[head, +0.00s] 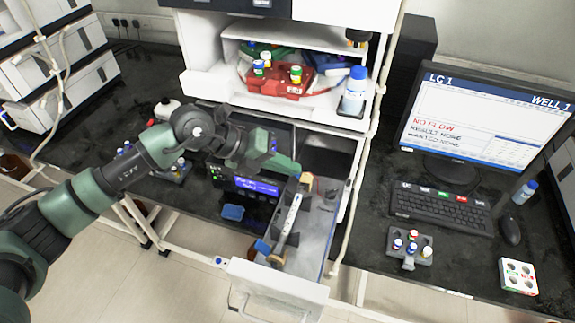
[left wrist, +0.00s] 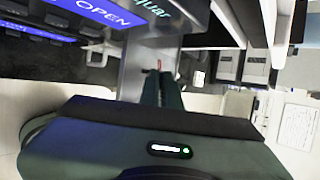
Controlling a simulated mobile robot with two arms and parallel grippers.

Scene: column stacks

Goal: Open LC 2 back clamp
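In the head view an open drawer (head: 325,238) holds a long silver column (head: 290,215) on a dark rack. A small tan and dark fitting (head: 306,182), which looks like the back clamp, is at the column's far end. My left gripper (head: 292,166) reaches in from the left, just behind and left of the far fitting; contact cannot be told. In the left wrist view its dark green fingers (left wrist: 161,88) lie side by side, seemingly shut, with no held object visible. My right gripper is not in view.
A lit instrument panel (head: 256,186) is left of the drawer. A shelf with a red tray (head: 280,82) and a white bottle with a blue cap (head: 355,88) stands above. A monitor (head: 485,130), keyboard (head: 440,205) and vial rack (head: 409,246) occupy the right bench.

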